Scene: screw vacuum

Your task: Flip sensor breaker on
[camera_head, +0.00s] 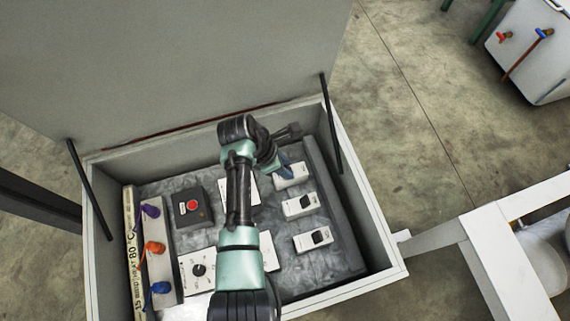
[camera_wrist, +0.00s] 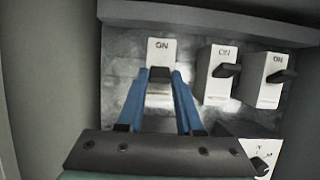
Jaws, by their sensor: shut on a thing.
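Three white breakers with dark switches stand in a column inside an open box. My gripper (camera_head: 283,161) reaches down to the farthest breaker (camera_head: 291,175). The middle breaker (camera_head: 302,205) and nearest breaker (camera_head: 313,239) are untouched by the fingers. The small name labels are unreadable.
The box (camera_head: 373,215) has raised walls, and its lid (camera_head: 180,65) is propped open by dark struts. A red-button unit (camera_head: 193,207), a dial panel (camera_head: 199,270) and coloured valves (camera_head: 154,248) lie left of my arm. A dark bar (camera_head: 331,205) runs right of the breakers.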

